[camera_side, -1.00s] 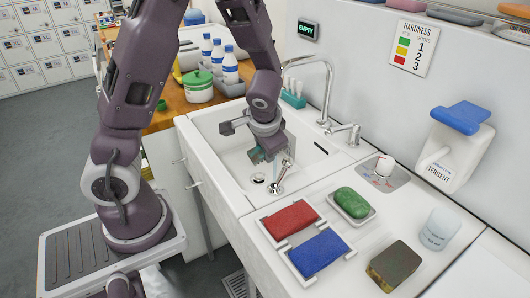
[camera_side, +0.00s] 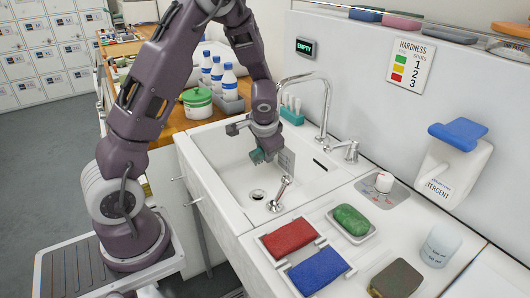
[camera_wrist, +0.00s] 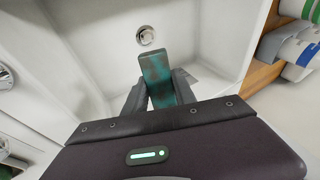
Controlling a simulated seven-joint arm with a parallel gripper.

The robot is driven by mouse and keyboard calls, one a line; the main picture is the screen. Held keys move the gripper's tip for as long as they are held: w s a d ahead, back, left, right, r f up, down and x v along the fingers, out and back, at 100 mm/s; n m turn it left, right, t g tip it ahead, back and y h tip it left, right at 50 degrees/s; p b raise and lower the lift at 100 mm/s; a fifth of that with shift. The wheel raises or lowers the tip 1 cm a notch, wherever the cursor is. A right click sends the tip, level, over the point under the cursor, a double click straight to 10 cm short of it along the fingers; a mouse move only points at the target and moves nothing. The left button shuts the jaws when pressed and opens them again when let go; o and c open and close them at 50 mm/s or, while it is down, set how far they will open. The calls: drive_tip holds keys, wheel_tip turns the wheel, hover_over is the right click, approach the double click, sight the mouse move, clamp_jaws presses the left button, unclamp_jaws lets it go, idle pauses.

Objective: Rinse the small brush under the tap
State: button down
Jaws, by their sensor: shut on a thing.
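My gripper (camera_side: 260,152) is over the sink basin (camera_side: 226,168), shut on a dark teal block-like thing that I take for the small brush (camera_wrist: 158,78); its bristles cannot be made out. In the wrist view the two dark jaws of my gripper (camera_wrist: 160,92) press on its sides. No water stream is visible. The drain (camera_wrist: 146,36) lies beyond the brush's tip in the wrist view.
A tap lever (camera_side: 346,150) stands right of the spout. A chrome fitting (camera_side: 280,193) rises at the basin's near side. A teal holder (camera_side: 291,115) stands behind the sink. Red (camera_side: 289,237) and blue (camera_side: 318,270) pads and a green soap (camera_side: 351,219) lie on the near counter.

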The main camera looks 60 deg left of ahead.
idle(0.4)
drive_tip(key=shift+w+d, duration=0.15)
drive_tip(key=shift+d, duration=0.45)
drive_tip(key=shift+a, duration=0.15)
drive_tip(key=shift+a, duration=0.45)
drive_tip(key=shift+d, duration=0.1)
drive_tip(key=shift+d, duration=0.45)
